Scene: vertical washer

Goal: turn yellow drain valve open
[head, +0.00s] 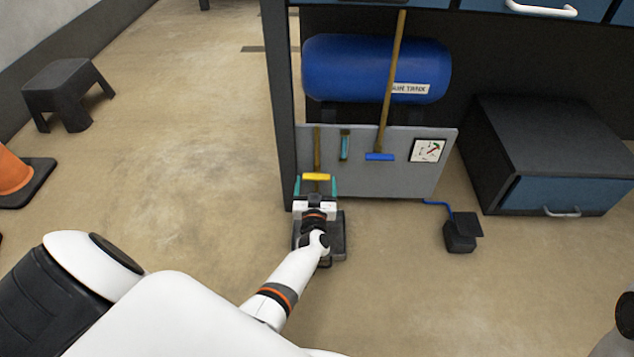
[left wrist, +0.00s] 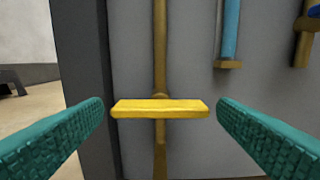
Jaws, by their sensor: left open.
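The yellow drain valve handle (head: 317,177) is a flat bar on a vertical brass pipe (head: 317,148), low at the left end of the grey panel. In the left wrist view the handle (left wrist: 160,109) lies level, crosswise to the pipe (left wrist: 160,50). My left gripper (head: 316,184) is open with teal fingers. In the left wrist view its fingertips (left wrist: 162,106) stand on either side of the handle's two ends, with a small gap at each side. Whether the fingers reach past the handle in depth is hard to tell. My right gripper is out of view.
A teal handle (head: 345,146) and a blue handle (head: 380,156) on a tall pipe are right of the valve. A blue tank (head: 375,68) sits above. A dark post (head: 279,110) stands close on the left. A black pedal box (head: 460,233) is on the floor.

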